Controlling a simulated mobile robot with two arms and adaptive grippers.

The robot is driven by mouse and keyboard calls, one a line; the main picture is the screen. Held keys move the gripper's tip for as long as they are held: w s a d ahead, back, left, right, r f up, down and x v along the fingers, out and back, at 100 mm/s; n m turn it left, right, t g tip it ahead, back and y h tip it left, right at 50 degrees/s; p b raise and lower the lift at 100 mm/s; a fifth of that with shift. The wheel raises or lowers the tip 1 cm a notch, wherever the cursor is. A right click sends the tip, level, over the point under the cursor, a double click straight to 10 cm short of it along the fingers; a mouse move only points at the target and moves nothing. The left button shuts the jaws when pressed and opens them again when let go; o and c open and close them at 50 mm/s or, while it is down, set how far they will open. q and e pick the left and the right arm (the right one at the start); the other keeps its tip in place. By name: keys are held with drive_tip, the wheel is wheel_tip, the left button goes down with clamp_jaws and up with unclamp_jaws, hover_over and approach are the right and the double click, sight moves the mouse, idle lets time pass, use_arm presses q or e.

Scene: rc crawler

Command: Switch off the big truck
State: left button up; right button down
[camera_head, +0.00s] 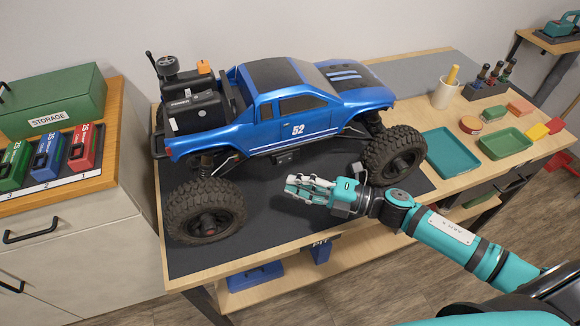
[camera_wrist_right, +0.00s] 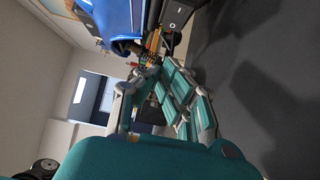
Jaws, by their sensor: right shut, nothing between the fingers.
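The big blue truck (camera_head: 290,115) with "52" on its door stands on a dark mat (camera_head: 300,220) on the workbench. A small dark box (camera_head: 286,157) sits low on its near side, below the door. A black labelled box (camera_head: 195,112) with an orange part (camera_head: 204,67) on top sits in the bed. My right gripper (camera_head: 291,187) is shut and empty, just in front of the truck's side, between the wheels, apart from it. In the right wrist view its fingers (camera_wrist_right: 150,65) point toward the blue body (camera_wrist_right: 110,20) and a dark box with a light mark (camera_wrist_right: 176,14).
The front wheel (camera_head: 395,155) is close to my right wrist. Teal (camera_head: 450,152) and green (camera_head: 505,143) trays lie to the right. A cup (camera_head: 443,95) stands behind them. A green storage box (camera_head: 55,103) and battery packs (camera_head: 85,147) are at left. The mat's near part is clear.

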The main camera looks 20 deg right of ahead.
sight(285, 160)
use_arm(q)
drive_tip(key=shift+s+d+r, duration=0.15)
drive_tip(key=shift+d+r, duration=0.2)
drive_tip(key=shift+d, duration=0.15)
use_arm(e)
drive_tip(key=w, duration=0.3)
drive_tip(key=shift+w+a, duration=0.3)
drive_tip(key=shift+w, duration=0.1)
use_arm(q)
drive_tip(key=shift+s, duration=0.15)
use_arm(e)
drive_tip(key=shift+w+a, duration=0.1)
drive_tip(key=shift+w, duration=0.2)
use_arm(q)
drive_tip(key=shift+a, duration=0.15)
